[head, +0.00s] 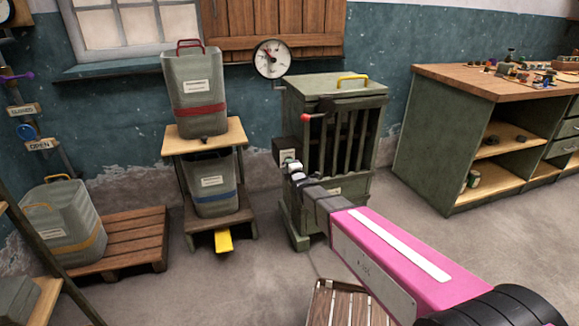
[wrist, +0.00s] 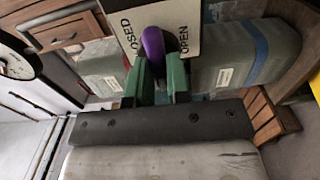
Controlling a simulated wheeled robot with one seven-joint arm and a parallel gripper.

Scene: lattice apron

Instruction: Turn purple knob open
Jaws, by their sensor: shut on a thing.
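The purple knob (wrist: 153,44) shows in the wrist view in front of a pale plate (wrist: 185,22) marked CLOSED on the left and OPEN on the right. The knob's visible end lies between the two words. My gripper (wrist: 157,68) has its two green fingers shut on the knob, one on each side. In the head view my gripper (head: 292,166) is at the left side of the green barred cabinet (head: 335,90), by a small dark box with a pale label (head: 288,154). The knob itself is hidden there.
A grey bin with a red band (head: 195,85) stands on a wooden-topped stand, above a blue-banded bin (head: 213,185). A purple handle (head: 18,76) and CLOSED and OPEN signs are on pipes at far left. A slatted wooden crate (head: 345,305) stands below my arm. A workbench (head: 450,85) is at right.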

